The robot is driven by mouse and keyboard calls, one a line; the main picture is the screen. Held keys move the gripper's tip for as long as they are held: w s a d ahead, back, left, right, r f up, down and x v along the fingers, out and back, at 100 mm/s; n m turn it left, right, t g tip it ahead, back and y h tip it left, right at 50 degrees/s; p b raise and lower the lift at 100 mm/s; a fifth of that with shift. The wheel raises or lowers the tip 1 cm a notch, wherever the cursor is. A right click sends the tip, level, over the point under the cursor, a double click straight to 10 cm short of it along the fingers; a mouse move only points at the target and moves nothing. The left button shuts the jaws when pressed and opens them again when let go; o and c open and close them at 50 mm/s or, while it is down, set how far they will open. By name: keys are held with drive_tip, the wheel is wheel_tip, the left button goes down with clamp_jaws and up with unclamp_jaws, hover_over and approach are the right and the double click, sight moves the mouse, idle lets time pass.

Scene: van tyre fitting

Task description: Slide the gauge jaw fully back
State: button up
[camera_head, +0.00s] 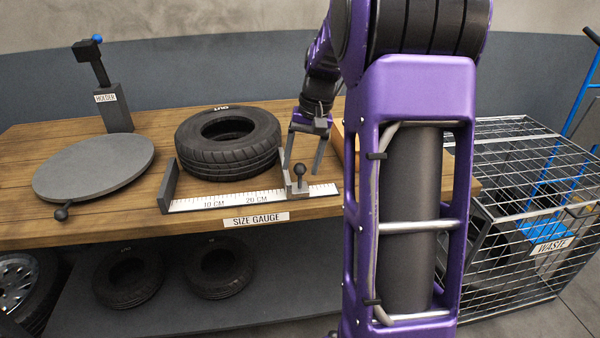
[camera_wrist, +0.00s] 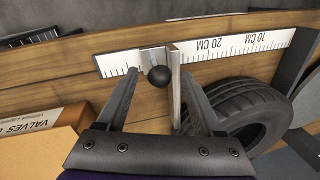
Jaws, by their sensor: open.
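The size gauge (camera_head: 235,202) is a white ruler along the table's front edge, with a fixed grey end plate at its left. The gauge jaw (camera_head: 283,174) is an upright grey plate on a slider with a black ball knob (camera_head: 300,170), a little past the 20 cm mark. A black tyre (camera_head: 205,160) lies flat behind the ruler, between end plate and jaw. My gripper (camera_head: 306,150) is open above and behind the knob. In the wrist view the knob (camera_wrist: 158,76) shows between the fingertips and the jaw plate (camera_wrist: 174,85) beside the right finger; I cannot tell contact.
A round grey turntable (camera_head: 95,168) and a holder post (camera_head: 113,108) stand at the left. A cardboard box (camera_wrist: 40,145) labelled valves is beside my gripper. A wire waste cage (camera_head: 520,215) stands right of the table. The ruler's right end is clear.

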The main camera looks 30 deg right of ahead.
drive_tip(key=shift+w+a+f, duration=0.1)
drive_tip(key=shift+a+f, duration=0.1)
drive_tip(key=shift+f, duration=0.95)
clamp_jaws()
idle(0.6)
